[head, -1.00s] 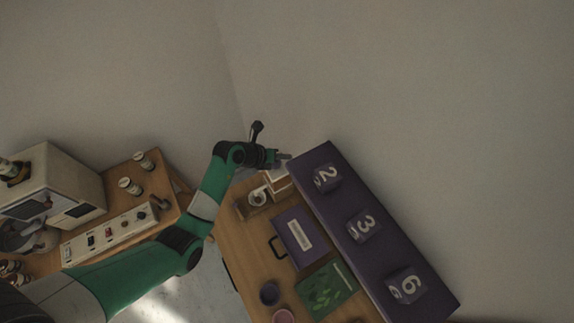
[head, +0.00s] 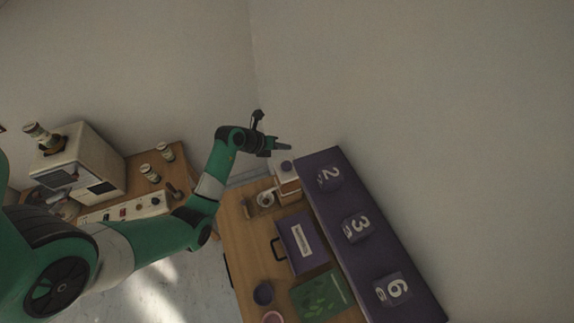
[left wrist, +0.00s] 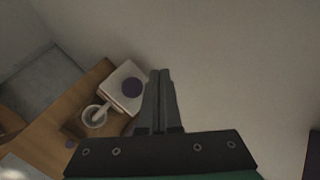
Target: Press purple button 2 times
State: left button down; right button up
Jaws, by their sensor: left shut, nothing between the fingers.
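The purple button (left wrist: 132,88) is a round disc on top of a small white box (left wrist: 117,80) in the left wrist view. In the head view the button (head: 286,166) and the box (head: 289,188) show near the far end of the wooden table. My left gripper (head: 290,147) is shut and empty. In the head view its tip is just above the button in the picture, apart from it. In the left wrist view the closed fingers (left wrist: 160,73) point past the right side of the box. My right gripper is not in view.
A long purple shelf (head: 350,190) with numbered cubes stands right of the box. A white cup (head: 265,199), a purple case (head: 296,243) and a green item (head: 322,294) are on the table (head: 240,240). A coffee machine (head: 80,170) stands on the left.

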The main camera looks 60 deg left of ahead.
aim_at(289, 165)
pick_arm(q)
notch_tip(289, 165, down, 8)
jog(key=b, duration=0.3)
jog(key=shift+f, duration=0.2)
jog(key=shift+f, duration=0.15)
dwell(1.8)
jog(key=shift+f, duration=0.25)
jog(key=shift+f+b, duration=0.5)
jog(key=shift+f, duration=0.35)
dwell(0.7)
jog(key=shift+r, duration=0.1)
jog(key=shift+d+r+p, duration=0.1)
jog(key=shift+r+p, duration=1.05)
jog(key=shift+p, duration=0.4)
